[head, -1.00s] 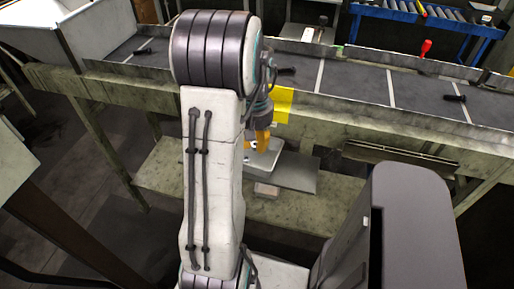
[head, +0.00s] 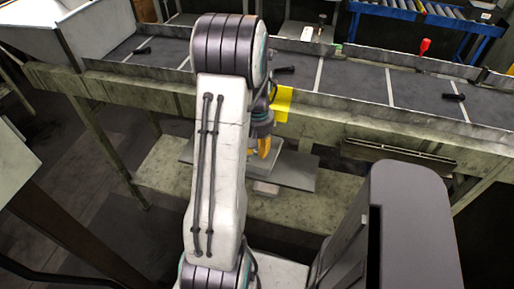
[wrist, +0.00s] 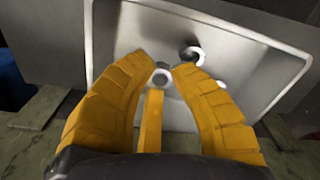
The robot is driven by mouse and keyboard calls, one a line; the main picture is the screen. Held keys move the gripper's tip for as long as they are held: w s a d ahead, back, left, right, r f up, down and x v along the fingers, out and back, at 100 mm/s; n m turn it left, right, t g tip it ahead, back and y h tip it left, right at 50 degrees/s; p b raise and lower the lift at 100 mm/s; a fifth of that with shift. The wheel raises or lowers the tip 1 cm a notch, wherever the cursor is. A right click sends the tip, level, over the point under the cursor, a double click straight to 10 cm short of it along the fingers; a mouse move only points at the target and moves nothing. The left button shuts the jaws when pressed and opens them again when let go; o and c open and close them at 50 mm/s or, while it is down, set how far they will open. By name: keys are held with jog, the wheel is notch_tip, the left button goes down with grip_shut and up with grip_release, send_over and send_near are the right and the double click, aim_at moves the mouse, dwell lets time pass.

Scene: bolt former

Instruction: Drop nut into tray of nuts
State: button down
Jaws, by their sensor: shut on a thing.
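My gripper (head: 264,147) points down, and its yellow fingers also show in the wrist view (wrist: 164,62). The fingers are shut on a small pale nut (wrist: 161,77) between their tips. A shiny metal tray (wrist: 128,27) lies below the fingertips in the wrist view. A dark, ring-shaped nut (wrist: 193,53) sits in the tray just right of the fingertips. Another small round piece shows at the edge of the right finger. My arm hides most of the tray in the head view. The gap between held nut and tray floor is hard to judge.
A grey plate (head: 295,171) lies on the low shelf (head: 340,203) around the tray. Above and behind runs a conveyor (head: 350,80) with a few dark bolts. A yellow panel (head: 283,104) on its front side is close to my wrist.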

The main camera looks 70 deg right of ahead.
aim_at(257, 150)
jog(key=shift+f, duration=0.1)
jog(key=shift+f+b, duration=0.35)
jog(key=shift+b, duration=0.05)
jog(key=shift+f, duration=0.15)
jog(key=c, duration=1.2)
grip_release()
jog(key=shift+r+p, duration=0.65)
jog(key=shift+r, duration=0.2)
notch_tip(257, 150, up, 12)
jog(key=shift+f, duration=0.2)
